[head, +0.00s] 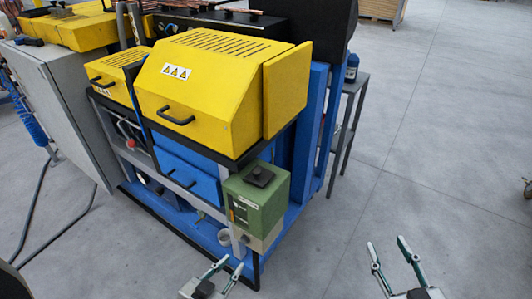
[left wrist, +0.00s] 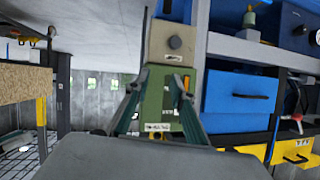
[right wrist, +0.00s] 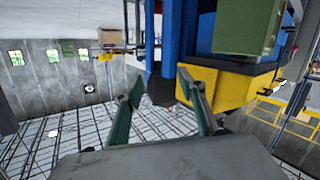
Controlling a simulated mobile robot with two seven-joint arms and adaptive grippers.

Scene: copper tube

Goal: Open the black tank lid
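A green box-shaped tank (head: 258,203) stands at the machine's front right corner, with a black knob-like cap or lid (head: 259,176) on its top. The lid looks seated. My left gripper (head: 235,262) is open and empty, in front of and below the green tank. In the left wrist view the green tank (left wrist: 157,100) shows upside down beyond the open fingers (left wrist: 163,76), apart from them. My right gripper (head: 386,241) is open and empty over the floor, right of the machine. The right wrist view shows its spread fingers (right wrist: 158,74) and part of the green tank (right wrist: 246,27).
The yellow machine hood (head: 212,85) rises behind the green tank. A blue drawer (head: 187,172) lies to its left and a grey box (head: 262,240) sits below it. A large black rounded body (head: 334,28) stands at the back. The grey floor (head: 440,160) at right is clear.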

